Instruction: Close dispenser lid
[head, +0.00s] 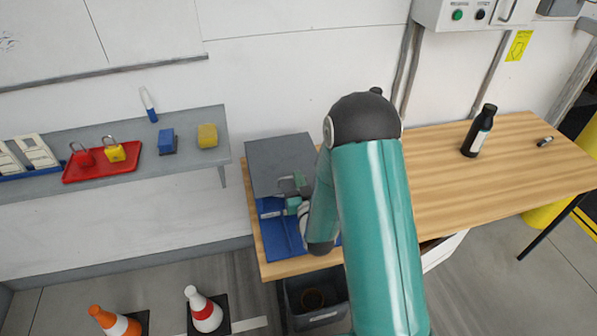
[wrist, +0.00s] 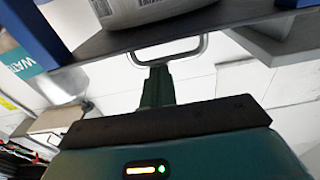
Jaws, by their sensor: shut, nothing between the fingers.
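The dispenser is a blue body (head: 274,238) at the left end of the wooden table, with a grey lid (head: 278,160) at its back, apparently raised. A pale metal handle (wrist: 187,50) sits on the edge of the dark grey panel in the wrist view. My gripper (head: 293,204) is over the dispenser, close to the lid's lower edge. In the wrist view its shut, empty fingers (wrist: 157,80) point at the handle, very near it; I cannot tell whether they touch. My arm hides the dispenser's right side. A white round item (wrist: 155,10) shows beyond the panel.
The wooden table (head: 440,185) extends right, mostly clear, with a dark bottle (head: 479,131) on it. A grey wall shelf (head: 190,170) holds a red tray (head: 95,168) with padlocks. A dark bin (head: 315,300) stands below; two cones (head: 204,312) (head: 113,322) stand at lower left.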

